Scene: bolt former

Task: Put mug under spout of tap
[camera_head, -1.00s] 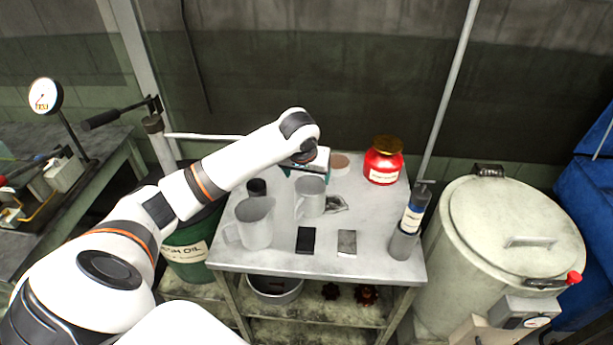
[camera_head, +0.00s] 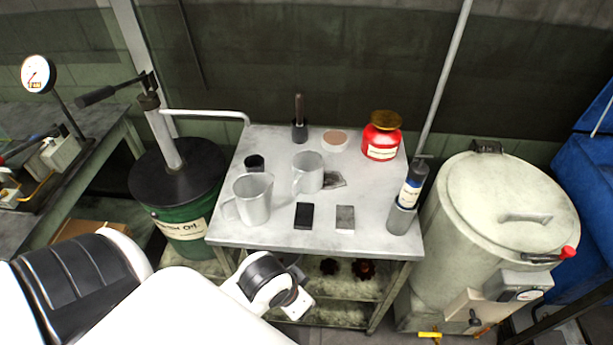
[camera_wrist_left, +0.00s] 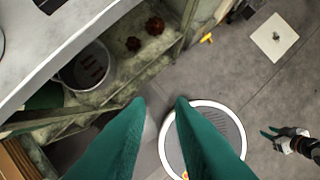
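Two grey vessels stand upright on the metal table: a pitcher-like jug (camera_head: 254,199) with its handle to the left, and a straight mug (camera_head: 308,172) behind it to the right. The tap (camera_head: 162,130) is a pump on the green oil drum (camera_head: 183,228); its pale spout (camera_head: 205,113) reaches right to the table's back left corner. Neither vessel is under the spout end. My left arm is low in front of the table; its fingers are unclear in the head view. In the left wrist view my left gripper (camera_wrist_left: 161,103) is open and empty, pointing over the floor. My right gripper (camera_wrist_left: 271,134) appears small; its opening is unclear.
The table (camera_head: 285,240) also holds a red jar (camera_head: 381,142), a dark block (camera_head: 304,215), a grey block (camera_head: 345,218) and a bottle in a holder (camera_head: 403,210). A large lidded tank (camera_head: 500,225) stands right. A pot (camera_wrist_left: 85,68) is on the lower shelf.

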